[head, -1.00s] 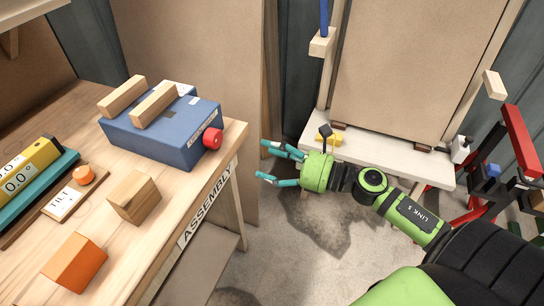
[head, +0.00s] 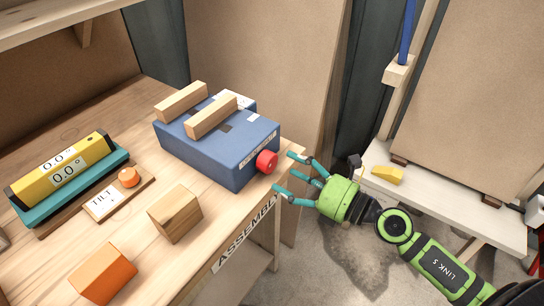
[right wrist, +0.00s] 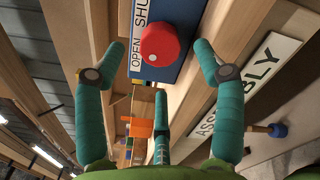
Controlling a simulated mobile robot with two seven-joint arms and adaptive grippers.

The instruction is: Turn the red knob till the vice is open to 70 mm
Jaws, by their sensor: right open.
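The blue vice (head: 222,145) stands on the wooden bench, with two wooden jaws (head: 212,116) on top and a gap between them. Its red knob (head: 267,161) is on the right-hand end. My right gripper (head: 284,171) is open and empty, its teal fingers pointing at the knob from the right, a little short of it. In the right wrist view the red knob (right wrist: 160,46) lies ahead between the spread fingers, apart from them. An "OPEN SHUT" label (right wrist: 139,35) is beside the knob, partly cut off. My left gripper is not in view.
A yellow level with 0.0 readouts (head: 62,170), a board marked TILT (head: 102,204), a wooden block (head: 175,213) and an orange-faced block (head: 103,273) are on the bench. A pale shelf (head: 445,200) with a yellow object (head: 387,175) is at right.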

